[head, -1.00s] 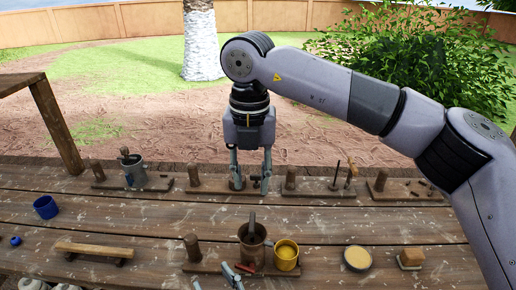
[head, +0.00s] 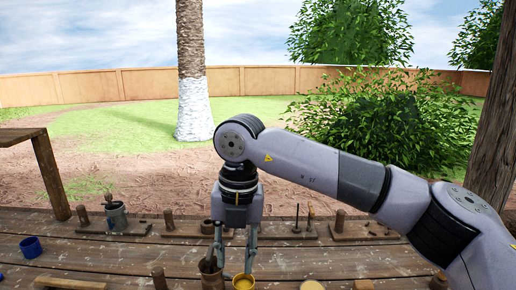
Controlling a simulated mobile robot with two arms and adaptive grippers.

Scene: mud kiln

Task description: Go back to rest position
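My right gripper (head: 234,266) points straight down over the front of the wooden table (head: 110,258). Its two fingers are spread apart, with nothing visible between them. The fingertips overlap in view a brown mug (head: 207,280) on the left and a yellow mug (head: 243,284) on the right. I cannot tell whether they touch either mug. My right arm bends in from the lower right. My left gripper is not in view.
A row of wooden boards with pegs stands along the table's back edge, with a grey metal mug (head: 117,217) at the left. A blue mug (head: 31,247) stands at the left. A dark post (head: 496,130) rises at the right.

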